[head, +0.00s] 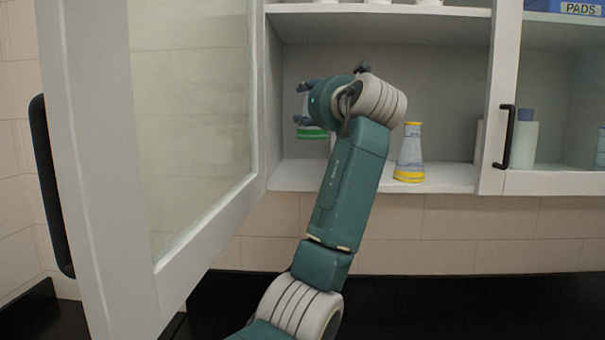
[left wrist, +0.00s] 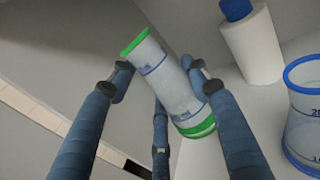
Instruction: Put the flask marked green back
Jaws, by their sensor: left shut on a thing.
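The flask marked green (head: 312,132) is clear with a green rim and a green band at its base. My left gripper (head: 303,105) is shut on it inside the open cabinet, and holds it above the lower shelf (head: 300,178). My forearm and wrist hide part of the flask and gripper in the head view. In the left wrist view the flask (left wrist: 178,88) lies between the blue fingers of the gripper (left wrist: 165,82). A flask marked yellow (head: 408,155) stands upright on the shelf, right of my wrist. My right gripper is not in view.
The glass cabinet door (head: 190,130) stands open at the left. A closed door with a black handle (head: 507,137) is at the right, with a blue-capped bottle behind it. The left wrist view shows a blue-capped white bottle (left wrist: 252,45) and a blue-rimmed vessel (left wrist: 305,125).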

